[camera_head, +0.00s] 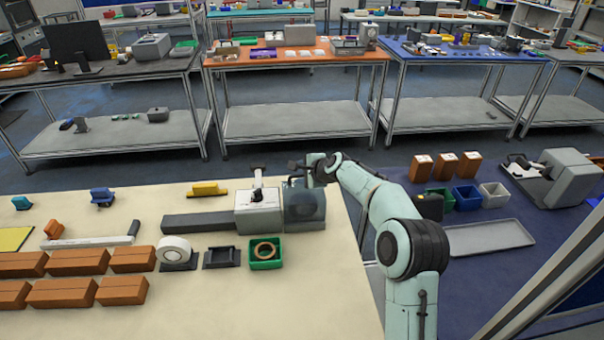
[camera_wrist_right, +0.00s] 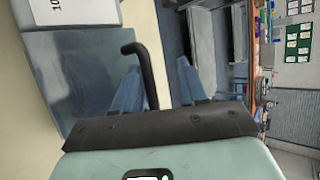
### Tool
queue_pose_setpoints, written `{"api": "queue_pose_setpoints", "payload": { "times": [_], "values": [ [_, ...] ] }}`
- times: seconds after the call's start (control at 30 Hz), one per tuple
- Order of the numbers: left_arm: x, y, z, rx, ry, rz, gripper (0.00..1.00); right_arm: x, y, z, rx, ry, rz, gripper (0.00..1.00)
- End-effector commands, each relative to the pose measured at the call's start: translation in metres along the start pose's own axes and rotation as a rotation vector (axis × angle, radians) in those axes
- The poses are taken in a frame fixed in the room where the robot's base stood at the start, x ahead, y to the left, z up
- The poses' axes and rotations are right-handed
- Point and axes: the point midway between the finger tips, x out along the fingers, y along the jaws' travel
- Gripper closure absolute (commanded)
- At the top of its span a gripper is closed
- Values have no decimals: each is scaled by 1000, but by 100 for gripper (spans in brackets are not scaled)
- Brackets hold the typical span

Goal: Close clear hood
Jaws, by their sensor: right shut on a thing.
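The clear hood (camera_head: 305,203) is a see-through blue-grey cover at the right end of the white machine (camera_head: 258,212). In the right wrist view the clear hood (camera_wrist_right: 75,85) is a smooth blue-grey panel with a bent black handle (camera_wrist_right: 143,65) beside it. My right gripper (camera_head: 300,172) is at the top of the hood. In the right wrist view my right gripper (camera_wrist_right: 160,82) has its blue fingers by the handle and is shut on it. I cannot tell the hood's exact angle. My left gripper is not in view.
A dark conveyor strip (camera_head: 198,221) runs left from the machine. A tape roll (camera_head: 174,249), a green tray (camera_head: 264,252) and several brown boxes (camera_head: 62,292) stand on the cream table in front. The table's near right part is clear. A blue table lies right of my arm.

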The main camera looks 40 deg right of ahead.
Motion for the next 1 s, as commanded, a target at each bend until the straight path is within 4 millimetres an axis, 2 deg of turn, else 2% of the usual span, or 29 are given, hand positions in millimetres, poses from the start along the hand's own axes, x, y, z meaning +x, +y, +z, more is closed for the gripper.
{"api": "queue_pose_setpoints", "payload": {
  "times": [0.03, 0.2, 0.33, 0.8, 1.0],
  "values": [
    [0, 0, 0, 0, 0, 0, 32, -3, -10, -2, -4, 11, -27, 77],
    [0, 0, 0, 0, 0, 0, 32, -4, -9, -4, -4, 13, -26, 77],
    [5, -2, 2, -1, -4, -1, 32, -16, -9, -5, -5, 15, -27, 77],
    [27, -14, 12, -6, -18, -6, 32, -116, -5, -6, -5, 17, -19, 77],
    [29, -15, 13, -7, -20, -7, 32, -135, -2, 0, -4, 6, -10, 77]
  ]
}}
